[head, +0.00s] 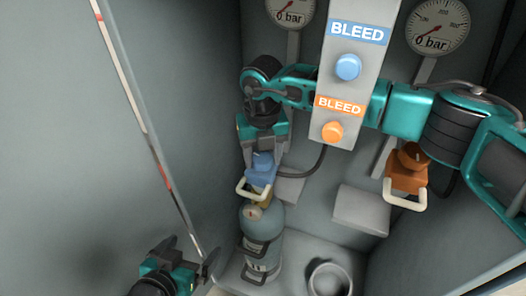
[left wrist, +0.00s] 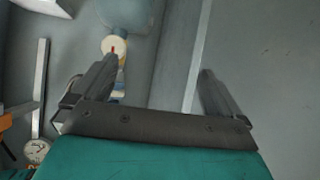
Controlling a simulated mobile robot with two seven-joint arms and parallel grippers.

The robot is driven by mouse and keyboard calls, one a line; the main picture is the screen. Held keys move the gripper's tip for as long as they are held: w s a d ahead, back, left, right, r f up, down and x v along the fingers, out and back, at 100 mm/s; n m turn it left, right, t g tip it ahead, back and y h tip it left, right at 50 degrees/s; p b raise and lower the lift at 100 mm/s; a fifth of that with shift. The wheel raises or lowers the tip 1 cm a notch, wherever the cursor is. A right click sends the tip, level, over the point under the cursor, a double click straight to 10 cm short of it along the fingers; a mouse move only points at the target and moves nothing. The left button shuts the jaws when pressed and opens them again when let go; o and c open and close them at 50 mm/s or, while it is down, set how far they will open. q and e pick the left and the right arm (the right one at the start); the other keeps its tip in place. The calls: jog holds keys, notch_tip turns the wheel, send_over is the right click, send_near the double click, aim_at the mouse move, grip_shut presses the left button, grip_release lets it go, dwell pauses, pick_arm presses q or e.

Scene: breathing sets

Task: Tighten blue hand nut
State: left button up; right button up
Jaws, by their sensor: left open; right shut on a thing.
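The blue hand nut (head: 262,172) is a blue block with a cream handle loop, at the top of the grey-blue gas cylinder (head: 262,222) in the head view. My right gripper (head: 263,153) comes down from above and is shut on the blue hand nut. Its fingers partly hide the nut. My left gripper (head: 182,258) is open and empty at the lower left, apart from the cylinder. In the left wrist view its two fingers (left wrist: 152,82) are spread with nothing between them.
A panel (head: 350,75) with blue and orange BLEED knobs stands in front of my right arm. An orange nut (head: 407,172) with a cream handle is at right. Two gauges reading 0 bar (head: 437,25) hang behind. An open round container (head: 329,278) stands low beside the cylinder.

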aim_at(260, 158)
jog(key=m, duration=0.3)
jog(key=shift+a+r+p, duration=0.1)
jog(key=shift+r+p, duration=0.05)
jog(key=shift+p, duration=0.2)
jog(key=m+p, duration=0.1)
jog(key=m, duration=0.2)
jog(key=shift+a, duration=0.1)
jog(key=m+p, duration=0.1)
jog(key=m, duration=0.2)
pick_arm(q)
jog(key=shift+s+a+r, duration=0.3)
jog(key=shift+a+r, duration=0.25)
jog(key=shift+a, duration=0.1)
pick_arm(e)
jog(key=shift+w+m, duration=0.1)
jog(key=shift+m, duration=0.4)
jog(key=o, duration=1)
jog(key=shift+o, duration=0.2)
pick_arm(q)
jog(key=shift+s+a+r+y+p, duration=0.1)
jog(key=shift+a+r+y+p, duration=0.15)
jog(key=shift+p, duration=0.4)
pick_arm(e)
notch_tip(260, 158, up, 13)
